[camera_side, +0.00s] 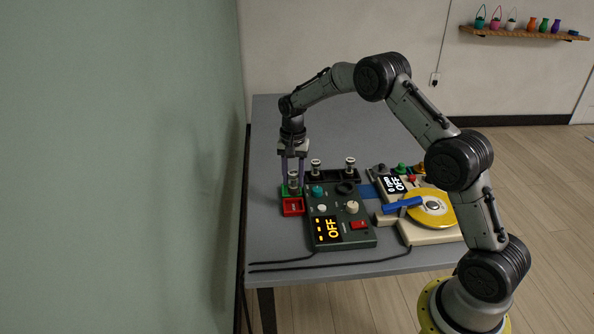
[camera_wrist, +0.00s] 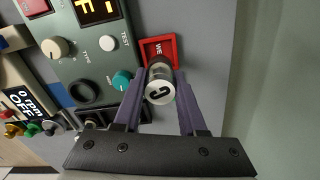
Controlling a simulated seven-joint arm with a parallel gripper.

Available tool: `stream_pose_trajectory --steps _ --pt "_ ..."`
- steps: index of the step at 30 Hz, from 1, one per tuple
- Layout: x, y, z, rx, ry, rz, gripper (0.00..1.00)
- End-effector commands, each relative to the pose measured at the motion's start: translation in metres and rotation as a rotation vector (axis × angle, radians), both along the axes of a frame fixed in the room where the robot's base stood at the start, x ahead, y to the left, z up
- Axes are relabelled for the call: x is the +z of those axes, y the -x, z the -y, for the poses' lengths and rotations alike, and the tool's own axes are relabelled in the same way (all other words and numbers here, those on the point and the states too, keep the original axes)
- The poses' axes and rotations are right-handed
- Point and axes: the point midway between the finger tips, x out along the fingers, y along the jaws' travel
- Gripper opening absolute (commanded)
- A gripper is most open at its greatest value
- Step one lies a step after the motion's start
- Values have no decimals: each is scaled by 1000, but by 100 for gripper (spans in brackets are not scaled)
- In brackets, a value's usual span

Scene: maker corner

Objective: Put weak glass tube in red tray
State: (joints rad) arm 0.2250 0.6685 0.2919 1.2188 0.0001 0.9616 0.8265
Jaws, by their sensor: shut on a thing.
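My gripper (camera_side: 293,183) is shut on a glass tube (camera_side: 293,176) with a pale cap, held upright by the trays at the left of the tester. In the wrist view, the tube (camera_wrist: 160,84) shows a dark C-like mark on its cap, between the two purple fingers (camera_wrist: 160,82). The red tray (camera_side: 293,207) is just in front of the green tray (camera_side: 284,191). In the wrist view, the red tray (camera_wrist: 158,48) lies just beyond the tube, its lettering partly hidden. I cannot tell whether the tube's lower end touches anything.
A dark green tester (camera_side: 338,222) with knobs, an empty-looking round socket (camera_side: 345,188) and an OFF display stands beside the trays. Behind it, a black rack (camera_side: 333,177) holds two more tubes (camera_side: 315,167). A turntable (camera_side: 430,207) stands at right. The grey table's (camera_side: 268,130) back is clear.

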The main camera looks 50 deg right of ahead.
Motion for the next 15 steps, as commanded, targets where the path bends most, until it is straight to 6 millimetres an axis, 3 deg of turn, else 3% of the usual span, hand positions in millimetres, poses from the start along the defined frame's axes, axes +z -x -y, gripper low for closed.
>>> stream_pose_trajectory --steps 15 --pt "-44 0 0 -1 0 -1 0"
